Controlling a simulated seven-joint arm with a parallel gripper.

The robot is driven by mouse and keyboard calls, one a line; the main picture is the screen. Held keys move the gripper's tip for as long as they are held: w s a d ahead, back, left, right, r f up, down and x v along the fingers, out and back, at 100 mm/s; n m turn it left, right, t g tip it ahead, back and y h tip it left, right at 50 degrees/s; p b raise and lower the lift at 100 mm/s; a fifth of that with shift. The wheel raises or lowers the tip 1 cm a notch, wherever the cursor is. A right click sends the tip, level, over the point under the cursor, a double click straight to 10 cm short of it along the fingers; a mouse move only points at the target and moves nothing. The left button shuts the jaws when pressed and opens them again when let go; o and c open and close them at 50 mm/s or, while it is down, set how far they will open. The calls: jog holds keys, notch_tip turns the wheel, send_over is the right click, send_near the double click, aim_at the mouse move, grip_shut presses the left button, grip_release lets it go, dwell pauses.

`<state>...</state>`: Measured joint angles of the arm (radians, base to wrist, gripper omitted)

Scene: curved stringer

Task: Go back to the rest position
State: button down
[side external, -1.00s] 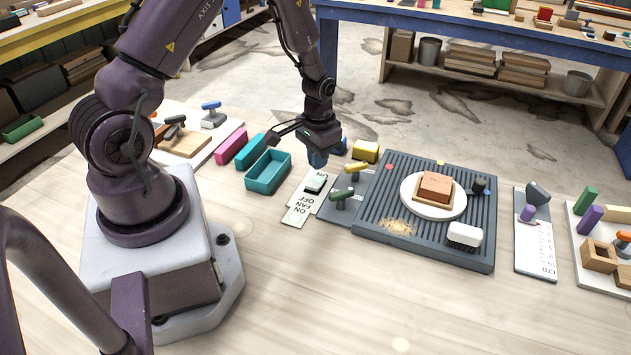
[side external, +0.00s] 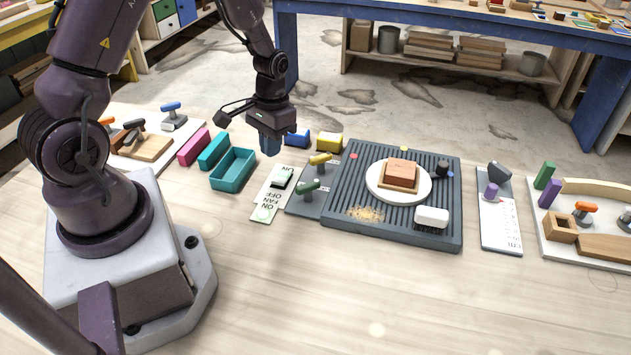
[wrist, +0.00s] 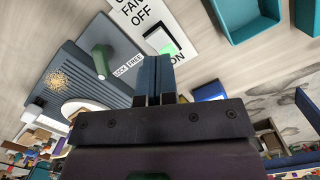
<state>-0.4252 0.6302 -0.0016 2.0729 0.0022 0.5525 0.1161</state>
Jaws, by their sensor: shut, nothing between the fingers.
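My gripper (side external: 270,142) hangs above the far side of the bench, near the fan switch, with nothing held. In the wrist view its two blue fingers (wrist: 156,78) are together. The fan switch plate (side external: 268,198) lies below and in front of it, marked ON, OFF and FAN. Its rocker (side external: 282,178) shows a green patch in the wrist view (wrist: 168,48). The gripper is apart from the bench and from the objects around it.
A teal open tray (side external: 233,169) is left of the switch. Blue (side external: 297,138) and yellow (side external: 330,142) blocks stand close by the gripper. A ribbed grey board (side external: 340,215) with a white round plate (side external: 374,190) and a brick lies to the right. The front bench is clear.

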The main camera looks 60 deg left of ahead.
jog(key=s+d+r+m+t, duration=0.1)
jog(key=s+d+r+t, duration=0.1)
jog(key=r, duration=0.6)
jog(key=s+d+r+m+t, duration=0.1)
jog(key=s+d+r+t, duration=0.1)
jog(key=s+d+r, duration=0.3)
jog(key=s+d+r+m+t, duration=0.1)
jog(key=d+r, duration=0.5)
jog(key=r, duration=0.7)
jog(key=s+t, duration=0.1)
jog(key=s, duration=0.1)
jog(key=shift+s+d+r+m+t+y, duration=0.25)
jog(key=shift+s+d+m+t+y, duration=0.05)
jog(key=shift+t, duration=0.1)
